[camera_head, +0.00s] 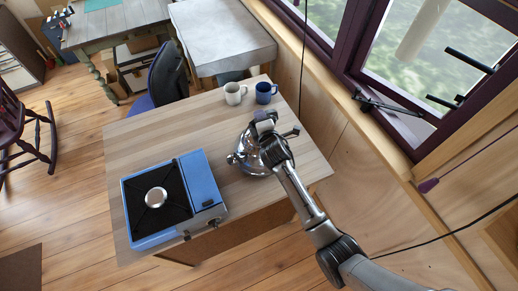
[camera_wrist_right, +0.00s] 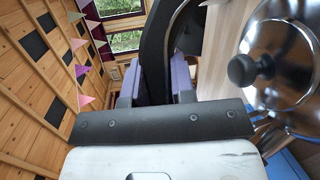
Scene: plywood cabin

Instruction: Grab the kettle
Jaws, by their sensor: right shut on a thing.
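The kettle (camera_head: 247,160) is shiny metal and sits towards the right side of the wooden table, partly hidden under my right gripper. In the right wrist view its lid with a round black knob (camera_wrist_right: 270,68) shows at the right, and its dark curved handle (camera_wrist_right: 158,45) runs up between the fingers. My right gripper (camera_head: 265,122) is shut on the kettle handle; its purple-grey finger pads also show in the right wrist view (camera_wrist_right: 155,88). I cannot tell whether the kettle touches the table. My left gripper is in neither view.
A blue camping stove (camera_head: 203,178) with a black top stands at the left front of the table (camera_head: 135,140). A white mug (camera_head: 234,94) and a blue mug (camera_head: 264,93) stand behind the kettle. The window wall (camera_head: 345,140) is close on the right.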

